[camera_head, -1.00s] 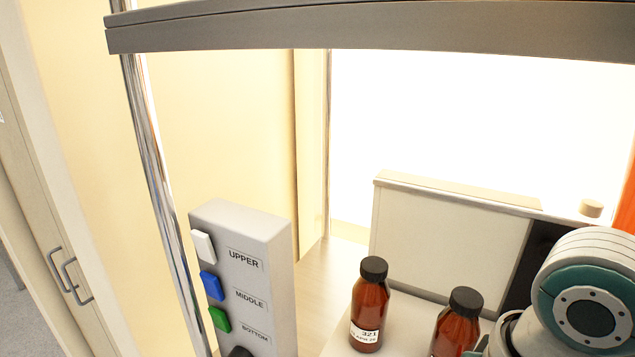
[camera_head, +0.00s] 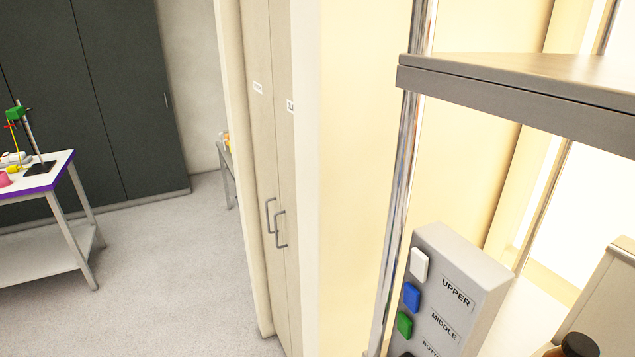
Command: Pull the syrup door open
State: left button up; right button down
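A tall pale cabinet with two narrow doors stands left of the shelf. Its left door (camera_head: 258,150) and right door (camera_head: 286,180) both look shut. Each has a small label near the top, too small to read. The left door's grey handle (camera_head: 268,215) and the right door's grey handle (camera_head: 280,229) sit side by side near the middle seam. I cannot tell from the labels which door is the syrup door. Neither of my grippers is in view.
A shelf unit (camera_head: 520,105) with a chrome post stands at right, with a button box (camera_head: 455,290) labelled UPPER and MIDDLE and a dark-capped bottle (camera_head: 574,347). A white table (camera_head: 55,195) stands at far left. The grey floor (camera_head: 170,270) between is clear.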

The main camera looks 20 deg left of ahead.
aim_at(255, 14)
jog(key=u, duration=0.9)
jog(key=i+j, duration=0.15)
jog(key=j, duration=0.25)
jog(key=i+j+z, duration=0.15)
jog(key=j, duration=0.6)
jog(key=i+j+z, duration=0.45)
jog(key=i+j, duration=1.15)
jog(key=i+j+z, duration=0.1)
jog(key=i, duration=0.35)
